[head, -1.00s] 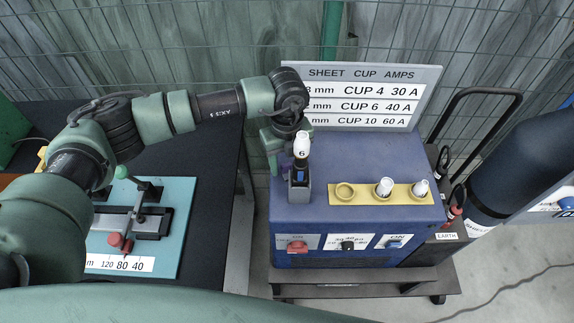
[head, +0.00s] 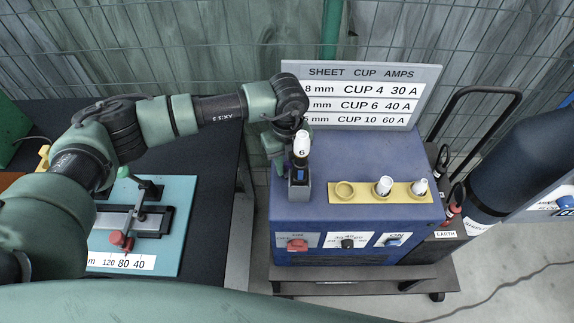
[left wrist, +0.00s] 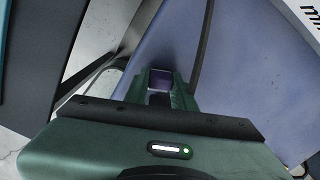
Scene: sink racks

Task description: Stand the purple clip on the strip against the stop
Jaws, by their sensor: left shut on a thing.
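My left gripper (head: 276,148) hangs over the left end of the blue machine's top, just left of and partly behind the upright torch. The left wrist view shows its green fingers shut on a small purple piece, which looks like the purple clip (left wrist: 160,78). I cannot tell which part is the stop. My right gripper is not in view.
The torch (head: 301,150), with a white cup marked 6, stands in a holder on the blue machine (head: 370,160). A yellow rack (head: 400,194) with two white cups is to its right. A sign (head: 425,75) stands behind. A gap separates the machine from the black table (head: 215,150).

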